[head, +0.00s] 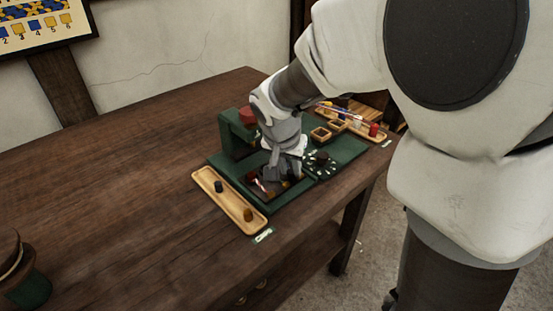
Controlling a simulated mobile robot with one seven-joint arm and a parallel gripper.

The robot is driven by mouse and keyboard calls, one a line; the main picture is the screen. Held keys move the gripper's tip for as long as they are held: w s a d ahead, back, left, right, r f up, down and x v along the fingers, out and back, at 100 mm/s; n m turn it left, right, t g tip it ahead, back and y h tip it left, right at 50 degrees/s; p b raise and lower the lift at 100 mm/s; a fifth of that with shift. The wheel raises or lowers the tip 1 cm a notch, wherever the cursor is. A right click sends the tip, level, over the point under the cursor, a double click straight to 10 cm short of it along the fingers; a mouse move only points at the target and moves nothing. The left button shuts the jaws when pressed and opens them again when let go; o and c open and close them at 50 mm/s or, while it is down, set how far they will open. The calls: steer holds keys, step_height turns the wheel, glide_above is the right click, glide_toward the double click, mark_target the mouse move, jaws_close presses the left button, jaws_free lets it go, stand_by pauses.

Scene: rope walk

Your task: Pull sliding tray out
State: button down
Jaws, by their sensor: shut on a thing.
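A green machine (227,168) stands on the wooden bench, with a red knob (247,116) on its upright part. What looks like the sliding tray (258,190) lies low in its front part, dark inside, with small reddish and pale pieces. My gripper (281,177) reaches down over the tray's right side. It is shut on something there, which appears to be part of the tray. The fingertips and the exact grip are hidden by the hand, and I cannot tell how far out the tray is.
A wooden dish (229,202) with two small pegs lies in front of the machine. A black dial (321,161) and small wooden boxes (321,134) sit to the right. A rack of coloured pieces (374,132) is behind. The bench's left side (120,180) is mostly clear.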

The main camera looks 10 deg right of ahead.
steer(key=s+d, duration=0.2)
steer(key=s, duration=0.1)
steer(key=shift+s+d, duration=0.15)
steer(key=c, duration=0.7)
jaws_free()
steer(key=p+v, duration=0.4)
steer(key=v, duration=1.3)
steer(key=shift+s+r+p, duration=0.15)
steer(key=shift+r+p, duration=0.05)
steer(key=shift+p, duration=0.2)
step_height(320, 180, up, 8)
steer(key=p, duration=0.6)
